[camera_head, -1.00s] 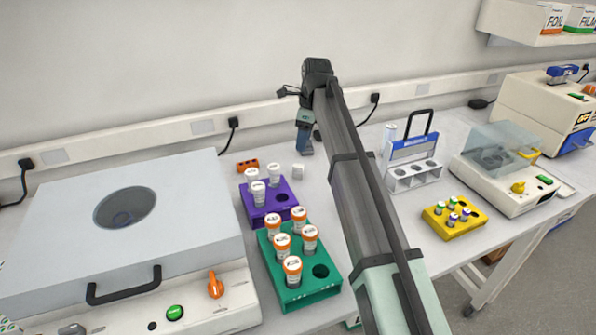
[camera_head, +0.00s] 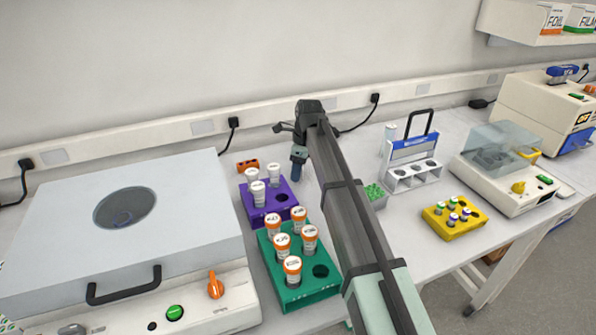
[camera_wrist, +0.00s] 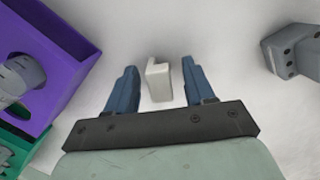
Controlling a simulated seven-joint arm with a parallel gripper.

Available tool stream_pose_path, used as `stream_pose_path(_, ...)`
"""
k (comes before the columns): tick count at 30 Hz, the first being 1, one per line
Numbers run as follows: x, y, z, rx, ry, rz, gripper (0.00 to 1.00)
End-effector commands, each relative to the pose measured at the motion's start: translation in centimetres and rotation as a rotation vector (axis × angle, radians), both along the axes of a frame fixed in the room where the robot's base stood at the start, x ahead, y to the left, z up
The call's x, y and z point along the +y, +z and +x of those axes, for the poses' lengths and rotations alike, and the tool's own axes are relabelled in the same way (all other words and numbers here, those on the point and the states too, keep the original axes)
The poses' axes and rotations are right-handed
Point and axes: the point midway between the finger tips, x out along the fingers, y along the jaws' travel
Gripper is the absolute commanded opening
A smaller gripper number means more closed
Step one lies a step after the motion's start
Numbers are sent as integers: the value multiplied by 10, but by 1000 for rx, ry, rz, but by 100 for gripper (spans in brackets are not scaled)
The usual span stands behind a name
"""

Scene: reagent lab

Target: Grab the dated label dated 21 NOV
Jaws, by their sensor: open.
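A small white piece (camera_wrist: 158,80), which looks like the label, stands on the bench in the wrist view. It shows a folded or L-shaped top edge, and no date can be read on it. My gripper (camera_wrist: 159,67) is open, with one blue finger on each side of the white piece and a gap on both sides. In the head view my gripper (camera_head: 298,172) is low over the bench, right of the purple rack, and hides the white piece.
The purple rack (camera_head: 257,212) with white-capped vials is just left of my gripper. The green rack (camera_head: 305,291) with orange-capped vials is nearer. A small box of green bits (camera_head: 376,197) and a white rack (camera_head: 411,178) stand right.

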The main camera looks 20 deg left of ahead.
Motion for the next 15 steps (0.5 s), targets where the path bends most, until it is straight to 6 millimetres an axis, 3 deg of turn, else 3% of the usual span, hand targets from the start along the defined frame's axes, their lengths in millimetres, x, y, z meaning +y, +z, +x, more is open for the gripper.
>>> stream_pose_path(7,0,-2,0,-1,0,0,53)
stream_pose_path(15,0,-2,0,-1,0,0,27)
